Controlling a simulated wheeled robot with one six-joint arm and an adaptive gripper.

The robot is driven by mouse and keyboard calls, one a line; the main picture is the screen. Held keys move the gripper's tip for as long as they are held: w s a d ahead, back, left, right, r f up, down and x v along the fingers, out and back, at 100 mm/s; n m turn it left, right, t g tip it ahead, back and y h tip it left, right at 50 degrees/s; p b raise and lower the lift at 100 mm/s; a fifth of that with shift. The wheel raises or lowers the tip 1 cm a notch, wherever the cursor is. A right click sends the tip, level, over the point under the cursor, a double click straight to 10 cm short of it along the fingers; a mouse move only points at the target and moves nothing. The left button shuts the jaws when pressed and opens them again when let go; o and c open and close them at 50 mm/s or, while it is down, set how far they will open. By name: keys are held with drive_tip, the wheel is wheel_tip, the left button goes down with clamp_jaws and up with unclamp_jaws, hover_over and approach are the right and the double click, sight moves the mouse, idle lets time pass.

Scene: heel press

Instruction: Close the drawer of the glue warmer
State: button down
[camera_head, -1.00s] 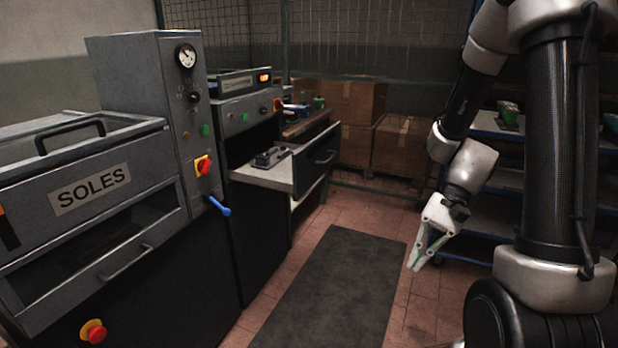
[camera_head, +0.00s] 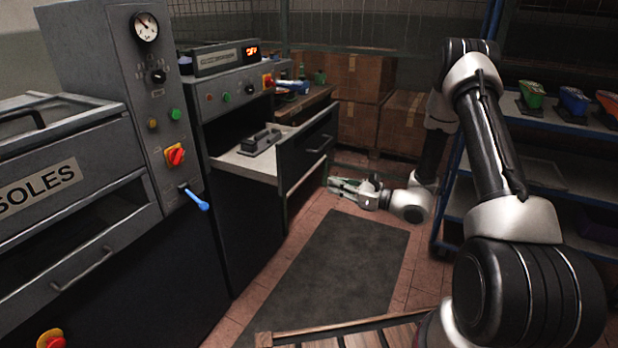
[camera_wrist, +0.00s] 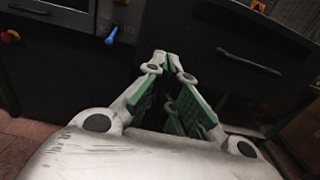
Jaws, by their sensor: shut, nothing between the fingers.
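The glue warmer (camera_head: 232,105) is a grey machine with a red-lit display, left of centre in the head view. Its drawer (camera_head: 308,148) is pulled out, with its dark front panel facing right and a bar handle on it. A dark metal tool (camera_head: 260,143) lies on the drawer's pale surface. My gripper (camera_head: 335,184) is shut and empty, below and just right of the drawer front, its fingers pointing left. In the wrist view, the drawer front (camera_wrist: 215,38) with its handle lies ahead and to the right of my fingertips (camera_wrist: 167,62). They look apart from it.
The SOLES press (camera_head: 60,190) stands at the left, with a blue-handled lever (camera_head: 197,201) jutting out. A blue-framed shelf rack (camera_head: 535,150) is at the right. Cardboard boxes (camera_head: 365,75) stand behind. A dark mat (camera_head: 330,270) covers open floor. Wooden slats (camera_head: 345,327) show at the bottom.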

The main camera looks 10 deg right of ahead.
sight(289, 173)
drive_tip(key=x, duration=1.3)
drive_tip(key=shift+w+a, duration=0.15)
drive_tip(key=shift+a, duration=0.15)
drive_tip(key=shift+a, duration=0.1)
